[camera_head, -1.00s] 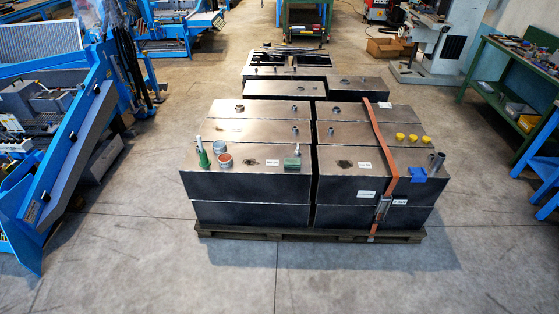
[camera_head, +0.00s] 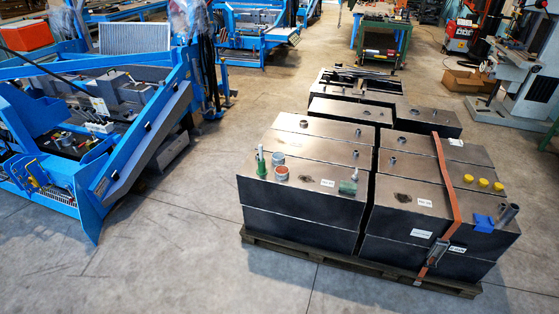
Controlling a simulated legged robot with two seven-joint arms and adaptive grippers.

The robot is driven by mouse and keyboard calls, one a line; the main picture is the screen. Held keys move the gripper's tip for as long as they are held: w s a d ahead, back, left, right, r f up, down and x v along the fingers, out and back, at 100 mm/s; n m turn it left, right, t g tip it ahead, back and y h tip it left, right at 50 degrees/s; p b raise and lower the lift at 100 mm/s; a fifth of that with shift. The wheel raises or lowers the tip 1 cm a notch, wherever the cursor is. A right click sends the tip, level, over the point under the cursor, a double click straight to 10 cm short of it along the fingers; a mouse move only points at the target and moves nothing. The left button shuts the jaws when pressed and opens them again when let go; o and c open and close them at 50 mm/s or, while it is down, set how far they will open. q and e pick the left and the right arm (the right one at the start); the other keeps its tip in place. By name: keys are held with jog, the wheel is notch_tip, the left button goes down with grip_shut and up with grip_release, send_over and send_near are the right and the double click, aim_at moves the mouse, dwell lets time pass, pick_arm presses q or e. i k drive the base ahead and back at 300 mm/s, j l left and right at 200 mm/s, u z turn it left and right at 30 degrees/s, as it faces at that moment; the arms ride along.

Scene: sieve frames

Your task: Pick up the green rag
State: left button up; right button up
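A small green piece (camera_head: 348,187), which looks like the green rag, lies on the near top edge of the left dark metal box (camera_head: 303,207). It is small in the view, so its folds cannot be made out. A green bottle with a pale top (camera_head: 261,164) stands at the left of the same box top. Neither of my grippers shows in the head view.
Two round tins (camera_head: 281,174) stand beside the bottle. The right box carries yellow caps (camera_head: 483,183), a blue cloth-like piece (camera_head: 484,223) and an orange strap (camera_head: 446,185). The boxes sit on a wooden pallet (camera_head: 330,260). Blue machinery (camera_head: 150,140) stands left; concrete floor (camera_head: 190,255) is clear in front.

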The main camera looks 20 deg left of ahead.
aim_at(345, 186)
jog(key=i+j, duration=0.25)
jog(key=i, duration=0.15)
jog(key=i+j, duration=0.25)
jog(key=i, duration=0.2)
jog(key=u, duration=0.05)
